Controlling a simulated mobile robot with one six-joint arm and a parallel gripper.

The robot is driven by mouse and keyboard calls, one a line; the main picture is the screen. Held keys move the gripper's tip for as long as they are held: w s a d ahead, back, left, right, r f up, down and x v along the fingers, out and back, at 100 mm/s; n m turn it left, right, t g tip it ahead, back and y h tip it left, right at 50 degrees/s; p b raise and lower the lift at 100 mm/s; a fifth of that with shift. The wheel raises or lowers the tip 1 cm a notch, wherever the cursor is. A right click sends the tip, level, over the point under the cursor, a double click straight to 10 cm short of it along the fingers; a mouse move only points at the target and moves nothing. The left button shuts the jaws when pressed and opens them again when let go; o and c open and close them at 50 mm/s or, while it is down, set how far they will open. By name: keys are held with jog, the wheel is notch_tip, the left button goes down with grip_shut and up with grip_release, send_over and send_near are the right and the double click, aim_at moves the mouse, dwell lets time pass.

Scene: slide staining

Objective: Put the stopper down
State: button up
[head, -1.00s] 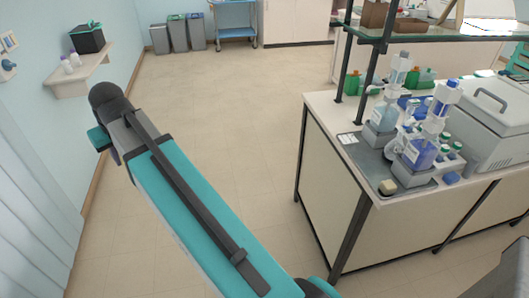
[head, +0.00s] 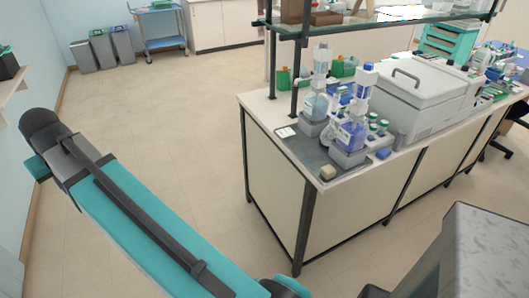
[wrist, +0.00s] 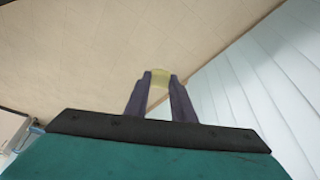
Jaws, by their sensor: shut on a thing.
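My gripper (wrist: 160,86) shows in the wrist view, with its two dark fingers shut on a pale yellow stopper (wrist: 160,75) at their tips. The stopper is held in the air, with the beige floor and a pale ribbed wall surface behind it. Its lower part is hidden between the fingers. In the head view my arm reaches up the left side, away from the bench, and neither the gripper nor the held stopper can be seen there.
The lab bench (head: 275,170) stands right of centre. On its near corner a grey mat (head: 301,152) bears bottles on grey stands (head: 348,158) and a small pale yellow block (head: 327,172). A white lidded box (head: 415,95) stands to the right. A glass shelf (head: 345,25) overhangs. Open floor (head: 170,120) lies left.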

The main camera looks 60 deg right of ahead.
jog(key=s+d+f+m+g+h+b, duration=0.15)
jog(key=s+d+m, duration=0.3)
jog(key=d, duration=0.55)
jog(key=s+d+f+m+h, duration=0.1)
jog(key=s+d+f+m, duration=0.3)
jog(key=d, duration=0.6)
jog(key=s+d+r+m+g+h+b, duration=0.1)
jog(key=s+d+m, duration=0.3)
jog(key=d, duration=0.5)
jog(key=s+d+f+m+g+b, duration=0.1)
jog(key=s+d+m+g, duration=0.1)
jog(key=s+d+m, duration=0.3)
jog(key=s+d+f+m+g+b, duration=0.1)
jog(key=s+d+m, duration=0.5)
jog(key=s+d, duration=0.8)
jog(key=s+f+g, duration=0.1)
jog(key=s, duration=0.8)
jog(key=shift+s+f+g, duration=0.25)
jog(key=shift+f+g, duration=0.05)
jog(key=shift+g, duration=0.05)
jog(key=s+d+p, duration=0.1)
jog(key=d, duration=0.3)
jog(key=s+d+f+p, duration=0.1)
jog(key=d, duration=0.4)
jog(key=d+p, duration=0.1)
jog(key=d, duration=0.4)
jog(key=shift+s+d+f, duration=0.15)
jog(key=shift+s+f, duration=0.05)
jog(key=shift+s, duration=0.2)
